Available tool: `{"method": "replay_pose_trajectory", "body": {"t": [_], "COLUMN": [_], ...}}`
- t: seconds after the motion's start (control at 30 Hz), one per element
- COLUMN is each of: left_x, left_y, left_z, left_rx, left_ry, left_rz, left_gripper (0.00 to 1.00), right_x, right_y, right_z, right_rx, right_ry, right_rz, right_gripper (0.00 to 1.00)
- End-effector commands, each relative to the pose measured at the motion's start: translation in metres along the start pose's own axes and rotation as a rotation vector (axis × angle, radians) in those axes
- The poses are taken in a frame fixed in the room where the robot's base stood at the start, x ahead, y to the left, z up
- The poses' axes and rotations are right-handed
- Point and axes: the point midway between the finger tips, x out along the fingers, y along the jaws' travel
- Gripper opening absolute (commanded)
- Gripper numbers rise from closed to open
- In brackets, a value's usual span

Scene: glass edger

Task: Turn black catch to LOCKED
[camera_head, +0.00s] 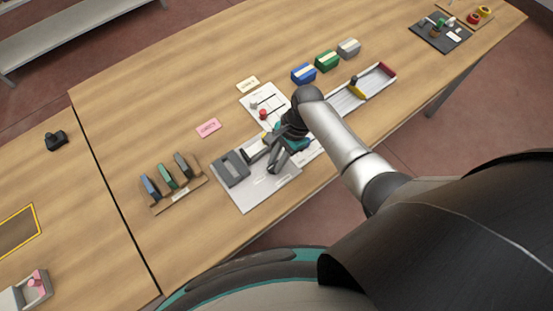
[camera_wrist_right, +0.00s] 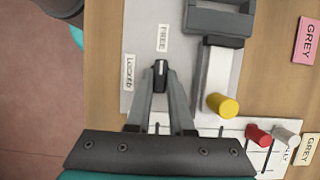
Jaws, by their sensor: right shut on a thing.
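The black catch (camera_wrist_right: 160,68) is a small knob with a pale line on top, on a light grey plate (camera_wrist_right: 142,20). The line points up the right wrist view, towards the FREE label (camera_wrist_right: 163,38). The LOCKED label (camera_wrist_right: 129,72) is left of the catch. My right gripper (camera_wrist_right: 160,82) is shut on the catch, with one finger on each side. In the head view my right gripper (camera_head: 272,158) is over the plate, and the catch cannot be made out there. My left gripper is not in view.
Beside the catch are a grey block (camera_wrist_right: 220,20) and a yellow knob (camera_wrist_right: 222,105). Red (camera_wrist_right: 258,134) and white knobs (camera_wrist_right: 286,136) sit on a white panel. A wooden rack (camera_head: 180,196) stands left of the plate; blue (camera_head: 303,74), green and grey blocks are behind.

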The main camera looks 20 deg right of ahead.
Motion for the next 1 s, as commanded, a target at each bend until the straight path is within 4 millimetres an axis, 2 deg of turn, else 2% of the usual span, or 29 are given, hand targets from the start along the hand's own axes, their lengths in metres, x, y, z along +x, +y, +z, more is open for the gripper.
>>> {"method": "replay_pose_trajectory", "body": {"t": [0.37, 1.0], "left_x": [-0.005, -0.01], "left_y": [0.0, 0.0], "left_z": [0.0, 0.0], "left_rx": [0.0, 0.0], "left_ry": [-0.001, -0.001], "left_rz": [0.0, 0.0], "left_gripper": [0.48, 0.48], "right_x": [-0.001, 0.001], "right_y": [-0.001, -0.005], "right_z": [0.001, 0.003], "right_rx": [-0.11, -0.646], "right_ry": [-0.001, -0.002], "right_rz": [0.048, 0.271], "right_gripper": [0.0, 0.0]}}
